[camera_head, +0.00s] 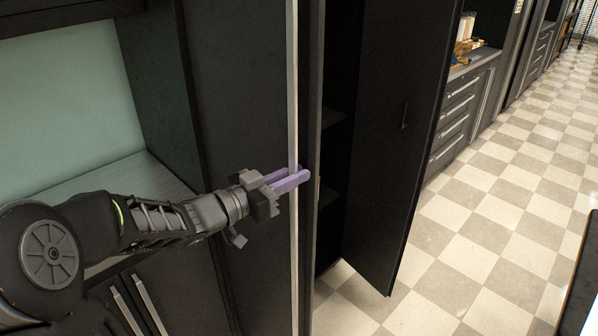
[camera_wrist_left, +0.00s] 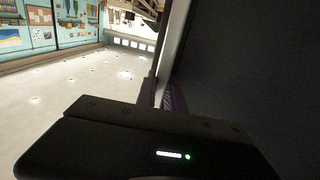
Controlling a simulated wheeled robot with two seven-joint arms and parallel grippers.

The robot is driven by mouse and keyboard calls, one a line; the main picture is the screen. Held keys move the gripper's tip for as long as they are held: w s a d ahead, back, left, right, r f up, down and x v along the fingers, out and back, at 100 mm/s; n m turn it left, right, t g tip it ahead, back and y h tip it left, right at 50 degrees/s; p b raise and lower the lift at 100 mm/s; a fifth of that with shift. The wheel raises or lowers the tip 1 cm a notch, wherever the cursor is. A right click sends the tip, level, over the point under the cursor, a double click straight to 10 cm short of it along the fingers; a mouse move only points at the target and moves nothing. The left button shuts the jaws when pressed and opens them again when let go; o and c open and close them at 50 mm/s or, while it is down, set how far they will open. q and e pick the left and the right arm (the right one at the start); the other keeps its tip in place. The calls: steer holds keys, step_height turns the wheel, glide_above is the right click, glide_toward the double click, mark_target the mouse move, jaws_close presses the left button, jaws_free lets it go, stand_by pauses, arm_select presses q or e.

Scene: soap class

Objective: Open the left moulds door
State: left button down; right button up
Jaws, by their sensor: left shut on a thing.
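The left moulds door (camera_head: 235,90) is a tall dark panel with a pale metal strip (camera_head: 293,80) along its right edge. My left gripper (camera_head: 300,178), with purple fingers, reaches across this edge and is shut on it. In the left wrist view the gripper (camera_wrist_left: 162,95) has its fingers at the edge of the dark door (camera_wrist_left: 240,70). A dark gap with shelves shows just right of the edge. The exact grip between the fingers is partly hidden. My right gripper is not in view.
The other door (camera_head: 385,130) of the cabinet stands open to the right, with a small handle. A shelf (camera_head: 333,117) shows inside. A drawer unit (camera_head: 460,115) stands further back. The checkered floor (camera_head: 490,220) on the right is clear.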

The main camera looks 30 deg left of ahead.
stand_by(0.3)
arm_select(q)
steer(key=c, duration=1.7)
jaws_free()
steer(key=shift+s, duration=0.1)
steer(key=shift+c, duration=0.2)
steer(key=shift+s+a, duration=0.1)
steer(key=b+v, duration=0.1)
steer(key=v, duration=0.6)
steer(key=shift+s, duration=0.3)
steer(key=shift+a, duration=0.1)
